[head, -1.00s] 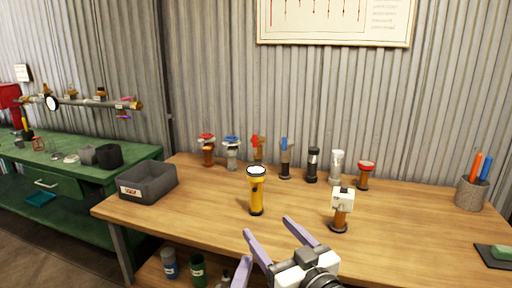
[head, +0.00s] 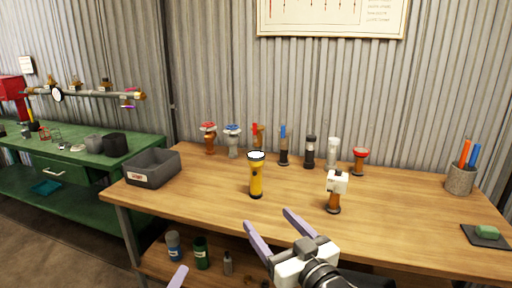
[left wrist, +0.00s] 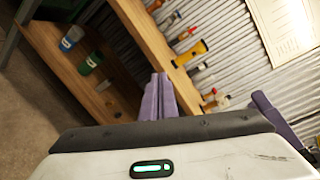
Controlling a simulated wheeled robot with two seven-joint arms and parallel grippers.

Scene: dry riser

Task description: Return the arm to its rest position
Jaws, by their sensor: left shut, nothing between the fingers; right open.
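My left gripper (head: 179,276) shows in the head view only as a lilac fingertip at the bottom edge, in front of the wooden bench. In the left wrist view its two lilac fingers (left wrist: 158,88) lie together, shut and empty. My right gripper (head: 267,217) is at the bottom centre of the head view, its two lilac fingers spread with nothing between them. It is at the bench's near side, in front of the yellow flashlight (head: 256,178) and apart from it. Most of my left arm is hidden from the head view.
The wooden bench (head: 400,224) holds a grey bin (head: 152,169), a white-headed valve (head: 335,190), a row of several valves and fittings at the back, a pen cup (head: 460,180) and a sponge (head: 487,232). Bottles (head: 202,253) stand on its lower shelf. A green bench (head: 70,165) is at left.

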